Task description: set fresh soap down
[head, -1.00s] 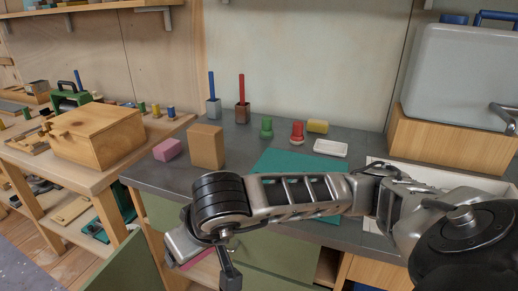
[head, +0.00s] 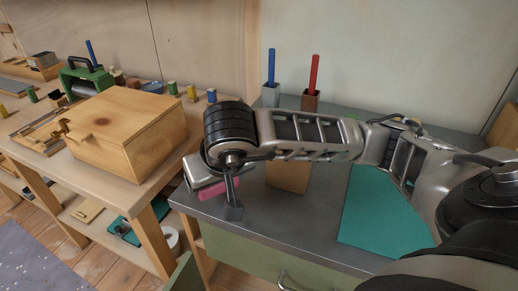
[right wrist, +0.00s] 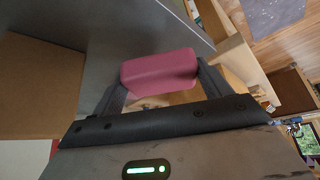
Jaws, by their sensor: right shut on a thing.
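A pink soap bar (right wrist: 158,69) is held between the two fingers of my right gripper (right wrist: 160,84) in the right wrist view. In the head view my right gripper (head: 222,196) hangs near the left end of the grey counter (head: 260,222), with a pink edge (head: 213,190) showing beside it. I cannot tell whether the bar touches the counter. A tan block (head: 288,176) stands on the counter, partly behind my arm. It is also at the left of the right wrist view (right wrist: 38,85). My left gripper is out of view.
A grey pot (head: 270,95) and a brown pot (head: 310,103), each with an upright stick, stand at the back. A teal mat (head: 375,222) lies to the right. A wooden box (head: 125,130) stands on the bench at left. Part of the counter's front is clear.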

